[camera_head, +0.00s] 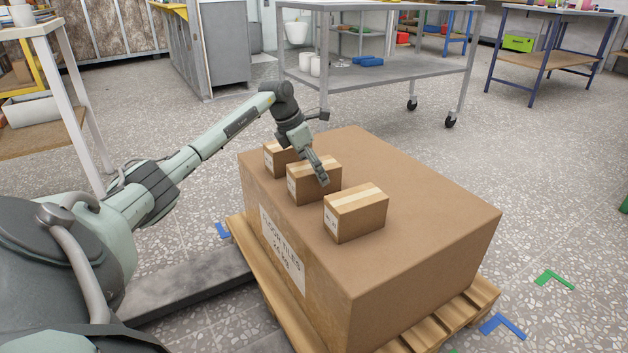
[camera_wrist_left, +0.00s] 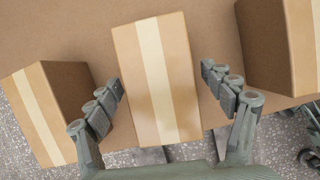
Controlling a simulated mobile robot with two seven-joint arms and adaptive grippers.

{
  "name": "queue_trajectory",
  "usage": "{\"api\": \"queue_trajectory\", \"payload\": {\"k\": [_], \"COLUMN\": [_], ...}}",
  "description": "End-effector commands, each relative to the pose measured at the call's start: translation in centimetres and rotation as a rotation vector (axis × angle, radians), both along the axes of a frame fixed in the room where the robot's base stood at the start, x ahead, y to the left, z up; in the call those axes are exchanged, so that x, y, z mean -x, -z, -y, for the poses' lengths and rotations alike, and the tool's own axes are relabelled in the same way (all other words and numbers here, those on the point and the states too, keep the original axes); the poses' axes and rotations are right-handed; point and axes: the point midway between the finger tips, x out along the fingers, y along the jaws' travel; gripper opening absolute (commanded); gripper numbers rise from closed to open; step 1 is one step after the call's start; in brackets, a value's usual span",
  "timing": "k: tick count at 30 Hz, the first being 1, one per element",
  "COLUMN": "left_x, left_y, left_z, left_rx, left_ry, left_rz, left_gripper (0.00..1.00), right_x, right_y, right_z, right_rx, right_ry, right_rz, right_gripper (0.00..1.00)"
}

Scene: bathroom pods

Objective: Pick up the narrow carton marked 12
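Three brown cartons with pale tape stand in a row on a large box: a far one (camera_head: 276,160), a middle one (camera_head: 304,184) and a near one (camera_head: 356,214). Small white labels show on their left faces, too small to read, so I cannot tell which is marked 12. My left gripper (camera_head: 322,180) is over the middle carton. In the left wrist view the middle carton (camera_wrist_left: 157,80) lies between the spread fingers of this gripper (camera_wrist_left: 163,78), with gaps on both sides. The other cartons flank it, one left (camera_wrist_left: 48,108) and one right (camera_wrist_left: 282,45).
The large box (camera_head: 420,210), labelled floor tiles, sits on a wooden pallet (camera_head: 455,318). Its top is clear right of the cartons. A grey wheeled table (camera_head: 390,78) stands behind, a blue-legged table (camera_head: 545,58) at the back right, and a white-legged bench (camera_head: 75,105) at left.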

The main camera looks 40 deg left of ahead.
Motion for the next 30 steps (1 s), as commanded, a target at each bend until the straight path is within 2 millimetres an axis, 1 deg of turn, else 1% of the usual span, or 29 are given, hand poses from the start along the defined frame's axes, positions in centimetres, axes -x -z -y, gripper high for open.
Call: {"api": "queue_trajectory", "payload": {"k": [1,2,12,15,22,26,27,30], "left_x": [0.0,0.0,0.0,-0.1,-0.1,-0.2,-0.1,-0.1], "left_y": [0.0,0.0,0.0,-0.2,-0.2,-0.6,-1.3,-2.8], "left_z": [0.0,0.0,0.0,0.0,0.0,0.0,0.0,-0.1], "left_rx": [0.0,0.0,0.0,0.0,0.001,0.001,-0.001,-0.002], "left_ry": [0.0,0.0,0.0,0.0,0.0,0.001,0.0,-0.001], "left_rz": [0.0,0.0,0.0,0.003,0.004,0.006,0.006,0.006], "left_gripper": [0.71,0.68,0.25,0.16,0.15,0.15,0.15,0.15], "right_x": [0.0,0.0,0.0,0.0,0.0,0.0,0.0,0.1], "right_y": [0.0,0.0,0.0,0.0,0.1,0.5,0.0,-0.4], "right_z": [0.0,0.0,0.0,0.0,0.0,0.0,0.0,0.0], "right_rx": [0.0,0.0,0.0,0.0,0.0,0.0,0.001,-0.002], "right_ry": [0.0,0.0,-0.001,-0.001,-0.001,-0.001,-0.001,-0.001], "right_rz": [0.0,0.0,-0.001,-0.001,-0.001,-0.001,0.0,0.001], "right_gripper": [0.0,0.0,0.0,0.0,0.0,0.0,0.0,0.0]}}
